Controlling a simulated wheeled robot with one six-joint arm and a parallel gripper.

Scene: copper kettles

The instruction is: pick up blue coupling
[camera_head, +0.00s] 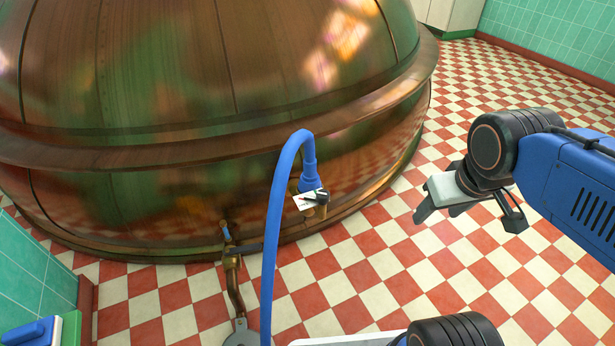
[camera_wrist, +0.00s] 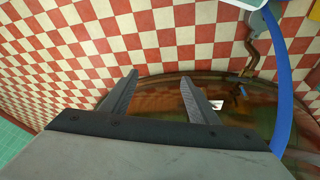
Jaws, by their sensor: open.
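The blue coupling (camera_head: 308,177) is at the end of a blue hose (camera_head: 272,230), at the lower side of the copper kettle (camera_head: 230,170). It sits upright above a brass fitting with a white tag (camera_head: 307,201). My gripper (camera_head: 438,213) is open and empty, to the right of the coupling and clearly apart from it. In the wrist view the open fingers (camera_wrist: 158,82) point toward the kettle and checkered floor. The hose (camera_wrist: 283,90) runs down the right side there, and the coupling cannot be made out.
A brass pipe with a valve (camera_head: 231,262) stands left of the hose, in front of the kettle. The red and cream checkered floor (camera_head: 375,270) is open between kettle and arm. A blue object (camera_head: 28,332) lies at the bottom left.

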